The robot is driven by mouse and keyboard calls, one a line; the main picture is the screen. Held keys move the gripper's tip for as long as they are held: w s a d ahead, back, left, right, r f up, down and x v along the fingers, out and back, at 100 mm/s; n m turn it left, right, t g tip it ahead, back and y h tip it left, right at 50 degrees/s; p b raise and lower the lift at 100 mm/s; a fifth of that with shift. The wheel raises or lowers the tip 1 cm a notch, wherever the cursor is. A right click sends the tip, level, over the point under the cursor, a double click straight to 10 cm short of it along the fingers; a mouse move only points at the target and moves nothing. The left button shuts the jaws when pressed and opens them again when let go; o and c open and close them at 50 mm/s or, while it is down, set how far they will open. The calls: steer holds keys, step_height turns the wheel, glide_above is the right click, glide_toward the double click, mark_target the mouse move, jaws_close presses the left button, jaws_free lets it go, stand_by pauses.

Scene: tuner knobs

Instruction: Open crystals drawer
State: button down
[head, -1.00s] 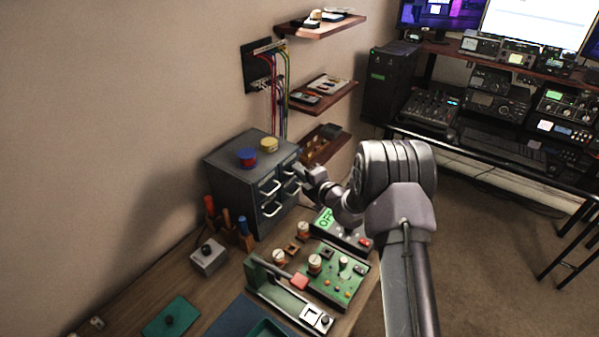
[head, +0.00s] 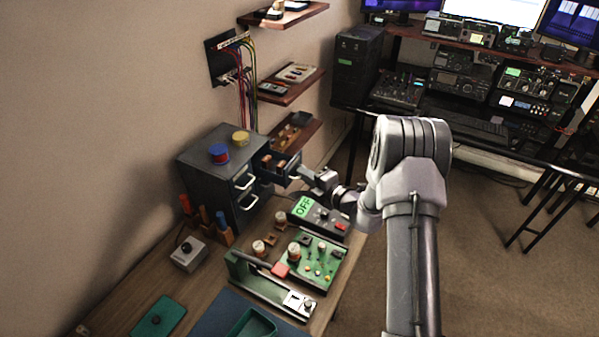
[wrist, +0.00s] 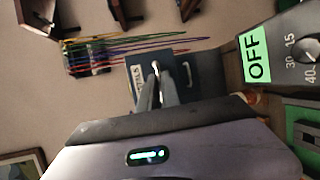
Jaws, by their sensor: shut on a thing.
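The dark grey drawer cabinet (head: 205,165) stands against the wall at the back of the bench. Its upper right drawer (head: 284,176) is pulled out, and small brown items show inside. My gripper (head: 303,171) is at the front of this drawer. In the wrist view, my gripper (wrist: 155,88) is shut on the pale drawer handle (wrist: 156,66). A partly hidden label (wrist: 138,84) is on the drawer front, and only its last letters are readable. The cabinet's other visible drawers look shut.
A box with a green OFF display (head: 303,206) stands just below and in front of the open drawer. A green circuit board (head: 318,262) lies nearer. Wall shelves (head: 292,86) and coloured cables (head: 245,85) are behind. A red-and-blue spool (head: 219,153) and a yellow spool (head: 240,138) sit on the cabinet.

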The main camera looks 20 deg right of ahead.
steer(key=c, duration=1.6)
jaws_free()
steer(key=p+v, duration=0.2)
steer(key=v, duration=1.5)
steer(key=shift+s, duration=0.25)
steer(key=shift+d+f, duration=0.1)
